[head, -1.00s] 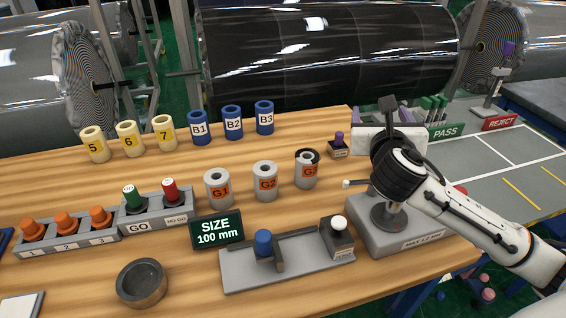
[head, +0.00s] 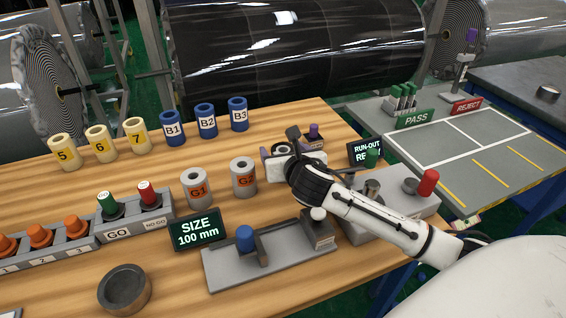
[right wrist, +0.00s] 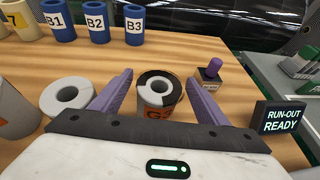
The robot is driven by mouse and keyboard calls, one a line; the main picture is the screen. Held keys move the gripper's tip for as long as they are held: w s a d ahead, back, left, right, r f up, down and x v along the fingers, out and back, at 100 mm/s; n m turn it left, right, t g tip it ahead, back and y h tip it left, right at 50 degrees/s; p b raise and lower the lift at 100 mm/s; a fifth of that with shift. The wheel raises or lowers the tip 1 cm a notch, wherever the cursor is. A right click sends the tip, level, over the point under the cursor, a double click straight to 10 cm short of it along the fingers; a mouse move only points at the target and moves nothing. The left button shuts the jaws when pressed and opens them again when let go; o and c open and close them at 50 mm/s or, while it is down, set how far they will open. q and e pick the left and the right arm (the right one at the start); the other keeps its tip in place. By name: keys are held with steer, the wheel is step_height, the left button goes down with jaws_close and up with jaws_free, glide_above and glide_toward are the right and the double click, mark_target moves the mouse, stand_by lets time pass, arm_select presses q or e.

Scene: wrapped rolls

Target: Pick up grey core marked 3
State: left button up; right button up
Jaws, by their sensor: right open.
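The grey core marked G3 (right wrist: 157,97) stands upright on the wooden table, with an orange label and a black patch on its rim. In the right wrist view it stands between the two purple fingers of my right gripper (right wrist: 158,82). The fingers are apart, with a gap on each side of the core. In the head view my right gripper (head: 292,160) hides most of this core. My left gripper is not in view.
Grey core G2 (head: 243,178) stands close on the left, with G1 (head: 197,189) beyond it. A small block with a purple knob (right wrist: 213,68) and the RUN-OUT READY display (right wrist: 283,117) are on the right. Blue core B3 (head: 238,113) stands behind.

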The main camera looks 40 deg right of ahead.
steer(key=shift+x, duration=1.45)
steer(key=shift+r, duration=0.1)
steer(key=c, duration=1.2)
